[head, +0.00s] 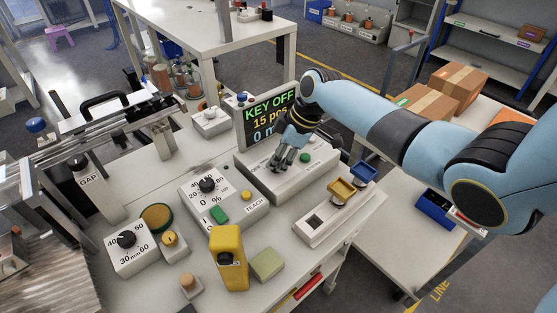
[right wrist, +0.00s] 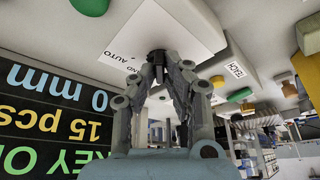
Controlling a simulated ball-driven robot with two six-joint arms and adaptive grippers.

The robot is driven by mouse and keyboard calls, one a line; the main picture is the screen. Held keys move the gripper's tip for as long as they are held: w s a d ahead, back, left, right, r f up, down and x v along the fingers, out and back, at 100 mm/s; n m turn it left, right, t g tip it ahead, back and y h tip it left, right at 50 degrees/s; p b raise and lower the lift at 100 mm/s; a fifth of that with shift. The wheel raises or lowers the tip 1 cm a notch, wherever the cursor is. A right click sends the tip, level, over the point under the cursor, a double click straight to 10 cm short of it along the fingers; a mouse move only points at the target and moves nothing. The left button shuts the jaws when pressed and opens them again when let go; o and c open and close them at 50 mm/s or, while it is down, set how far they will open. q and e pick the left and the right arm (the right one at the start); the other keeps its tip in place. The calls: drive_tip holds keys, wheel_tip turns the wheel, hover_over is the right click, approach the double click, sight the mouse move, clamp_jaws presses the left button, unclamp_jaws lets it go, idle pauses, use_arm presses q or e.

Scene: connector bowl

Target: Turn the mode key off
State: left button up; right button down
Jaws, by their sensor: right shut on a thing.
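My right gripper (head: 279,160) reaches down to the white control box (head: 272,186) below the display. In the right wrist view, the right gripper (right wrist: 160,72) is shut on the dark mode key (right wrist: 157,57). The key stands at a white label plate (right wrist: 135,36) with "AUTO" and a partly hidden word ending in "ND". In the head view the gripper covers the key. The display (head: 263,122) reads "KEY OFF", "15 pcs" and a partly hidden last line, which reads "0 mm" in the right wrist view. My left gripper is not in view.
A green button (head: 305,158) is close to the gripper on the same box. Cardboard boxes (head: 426,104) are behind my arm.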

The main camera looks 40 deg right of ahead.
idle(0.5)
drive_tip(key=c, duration=1.4)
unclamp_jaws()
drive_tip(key=shift+w, duration=0.1)
drive_tip(key=v, duration=1.2)
